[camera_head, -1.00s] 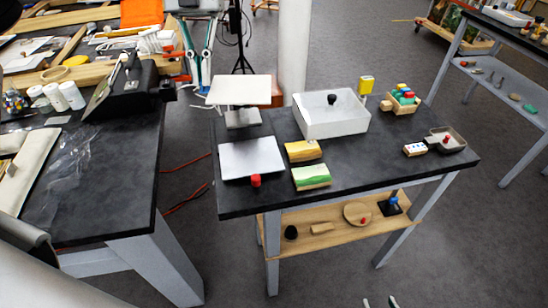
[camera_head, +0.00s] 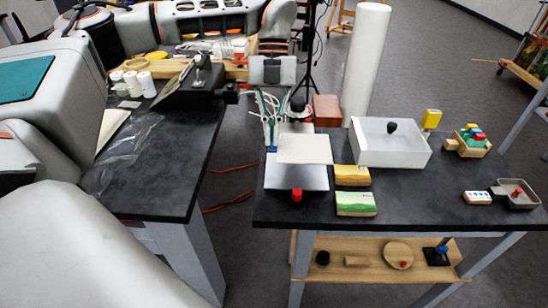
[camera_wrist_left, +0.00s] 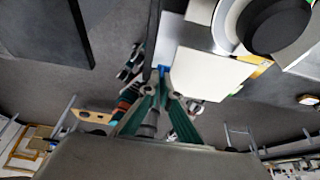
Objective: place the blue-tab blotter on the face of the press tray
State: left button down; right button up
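The blue-tab blotter (camera_head: 305,149) is a flat cream sheet with its blue tab (camera_wrist_left: 164,70) at one edge. My left gripper (camera_head: 271,146) comes from behind and is shut on this tab; its green fingers meet there in the left wrist view (camera_wrist_left: 162,80). The sheet appears level and overlaps the press tray (camera_head: 285,181), a grey square plate with a red knob (camera_head: 297,195) at its front. My right gripper is not in view.
A black knob on a pale base (camera_head: 297,105) stands just behind the sheet. Yellow (camera_head: 352,175) and green blocks (camera_head: 356,203) lie right of the tray. A white open bin (camera_head: 390,145) stands further right. The dark tabletop (camera_head: 420,195) is clear in front of the bin.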

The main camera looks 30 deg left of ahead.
pick_arm(q)
jog(key=shift+f, duration=1.6)
notch_tip(320, 180, down, 4)
jog(key=shift+r+b, duration=0.1)
jog(key=shift+b, duration=0.3)
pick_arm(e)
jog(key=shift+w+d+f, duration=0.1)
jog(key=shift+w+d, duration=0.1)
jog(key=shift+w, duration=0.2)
pick_arm(q)
jog(key=c, duration=2.3)
grip_release()
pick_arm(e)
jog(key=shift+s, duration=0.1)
